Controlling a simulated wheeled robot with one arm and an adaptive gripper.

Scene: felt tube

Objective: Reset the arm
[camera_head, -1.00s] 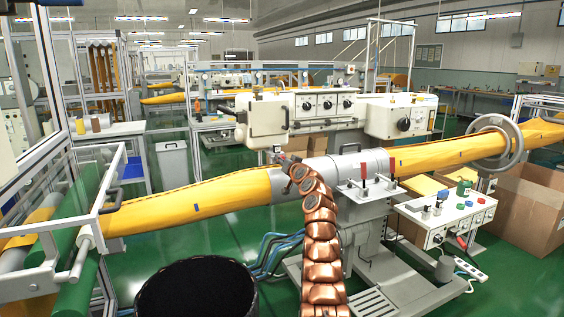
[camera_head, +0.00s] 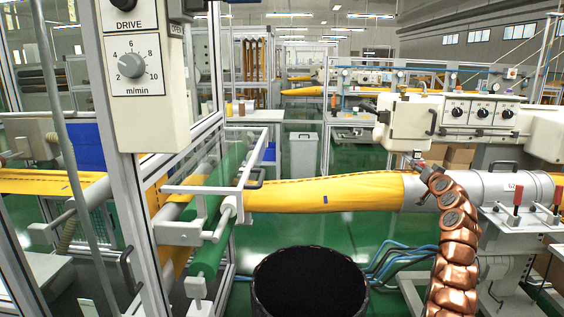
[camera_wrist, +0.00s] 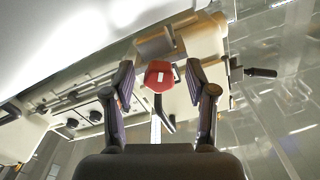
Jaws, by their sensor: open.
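My gripper (camera_wrist: 162,100) is open in the wrist view, its two dark fingers spread apart with nothing held between them. A red part with a white mark (camera_wrist: 160,76) shows beyond and between the fingertips; I cannot tell how far off it is. My copper segmented arm (camera_head: 455,240) rises at the lower right of the head view. Its upper end (camera_head: 428,170) is beside the grey metal cylinder (camera_head: 480,188) and the yellow felt tube (camera_head: 330,194). The gripper's fingers are too small to make out in the head view.
A control box with a speed dial (camera_head: 140,75) and a metal frame (camera_head: 115,150) stand close on the left. A black round bin (camera_head: 308,283) is at the bottom middle. Blue hoses (camera_head: 395,262) run on the green floor. A cream machine head (camera_head: 408,122) stands behind the tube.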

